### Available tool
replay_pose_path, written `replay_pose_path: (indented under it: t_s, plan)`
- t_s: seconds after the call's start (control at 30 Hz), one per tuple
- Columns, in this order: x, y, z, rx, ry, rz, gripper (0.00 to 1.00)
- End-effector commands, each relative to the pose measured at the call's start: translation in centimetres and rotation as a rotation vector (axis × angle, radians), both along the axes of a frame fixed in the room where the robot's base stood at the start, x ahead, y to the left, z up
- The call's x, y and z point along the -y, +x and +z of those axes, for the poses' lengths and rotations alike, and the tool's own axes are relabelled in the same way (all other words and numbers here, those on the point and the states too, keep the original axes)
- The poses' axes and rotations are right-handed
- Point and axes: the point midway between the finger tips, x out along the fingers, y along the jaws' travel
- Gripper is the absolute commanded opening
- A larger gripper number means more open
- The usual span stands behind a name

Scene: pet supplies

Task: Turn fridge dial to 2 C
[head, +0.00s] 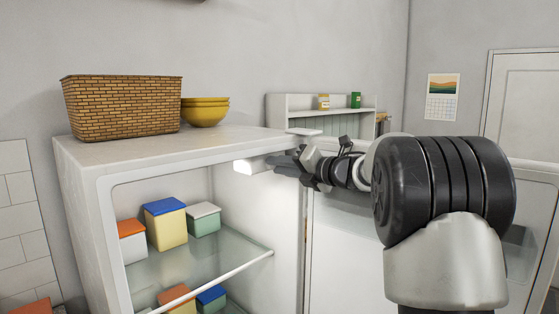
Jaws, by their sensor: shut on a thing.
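The white fridge (82,185) stands open at the left. A lit white housing (246,167) is at the upper right inside it, just under the top. My gripper (276,161) reaches in from the right, with its dark fingers against the right end of this housing. The fingers are shut on the dial, which they hide from view. The dial's markings and its setting cannot be read.
Glass shelves (205,258) hold several coloured containers below the housing. A wicker basket (122,106) and yellow bowls (205,112) stand on the fridge top. The open door (345,245) is behind and below my arm. A wall shelf (290,103) is behind.

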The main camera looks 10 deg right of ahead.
Motion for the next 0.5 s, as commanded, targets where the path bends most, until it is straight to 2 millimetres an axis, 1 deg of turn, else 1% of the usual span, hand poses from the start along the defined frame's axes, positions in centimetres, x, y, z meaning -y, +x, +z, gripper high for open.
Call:
replay_pose_path:
  t_s: [0.23, 0.5]
  plan:
    - [0.11, 0.02, 0.0, -0.054, 0.073, -0.001, 0.0]
    - [0.1, 0.02, -0.1, -0.07, 0.095, -0.001, 0.0]
